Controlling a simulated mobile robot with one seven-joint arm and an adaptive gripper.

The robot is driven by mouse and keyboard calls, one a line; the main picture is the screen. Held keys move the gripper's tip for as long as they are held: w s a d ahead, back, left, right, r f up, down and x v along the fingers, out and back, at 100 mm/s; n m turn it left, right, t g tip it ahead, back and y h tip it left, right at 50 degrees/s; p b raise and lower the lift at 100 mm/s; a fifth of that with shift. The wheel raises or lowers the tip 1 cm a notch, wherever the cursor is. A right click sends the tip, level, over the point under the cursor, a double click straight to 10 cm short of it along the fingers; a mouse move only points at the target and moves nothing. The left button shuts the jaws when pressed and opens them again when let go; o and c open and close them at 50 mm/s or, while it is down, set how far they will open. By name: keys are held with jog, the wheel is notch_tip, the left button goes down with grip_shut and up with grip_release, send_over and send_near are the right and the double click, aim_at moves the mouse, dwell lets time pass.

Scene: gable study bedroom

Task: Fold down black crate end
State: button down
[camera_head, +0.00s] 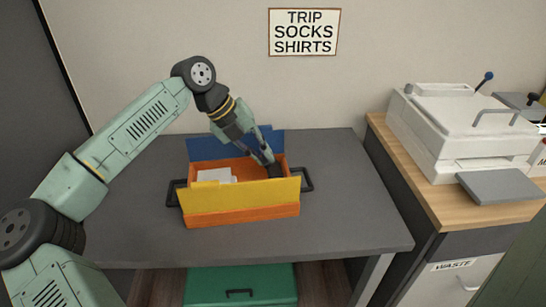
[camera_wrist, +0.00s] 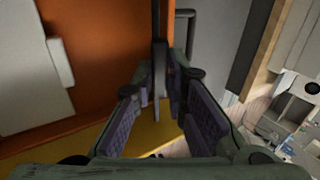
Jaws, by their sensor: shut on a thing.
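The crate (camera_head: 240,219) is an orange box on the grey table, with a yellow panel (camera_head: 240,196) along its front and a blue panel (camera_head: 205,147) standing at its back. Dark bar handles stick out at its left (camera_head: 172,194) and right ends (camera_head: 307,180). My gripper (camera_head: 270,160) reaches down at the crate's right end. In the wrist view its purple-padded fingers (camera_wrist: 160,95) close on the upright dark end piece (camera_wrist: 159,50), seen nearly edge-on. The fingers and wrist hide part of that end, so its exact tilt is unclear.
A white block (camera_head: 215,175) lies inside the crate and also shows in the wrist view (camera_wrist: 30,60). The grey table (camera_head: 345,215) is clear around the crate. A white machine (camera_head: 450,130) stands on a wooden-topped cabinet at right. A green box (camera_head: 240,282) is below the table.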

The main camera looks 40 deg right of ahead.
jog(key=a+f+h+b, duration=0.1)
jog(key=w+a+f+g+h+b, duration=0.1)
jog(key=shift+w+a+f+h, duration=0.1)
jog(key=shift+a+f+h, duration=0.1)
jog(key=shift+h, duration=0.1)
jog(key=shift+w+a+f+b, duration=0.1)
jog(key=shift+a+f+b, duration=0.05)
jog(key=shift+a+b, duration=0.15)
jog(key=shift+w+a+f+b, duration=0.3)
jog(key=shift+a+f+b, duration=0.3)
jog(key=shift+f, duration=0.3)
jog(key=shift+w+a+f+b, duration=0.15)
jog(key=shift+a+f+b, duration=0.2)
jog(key=shift+f, duration=0.55)
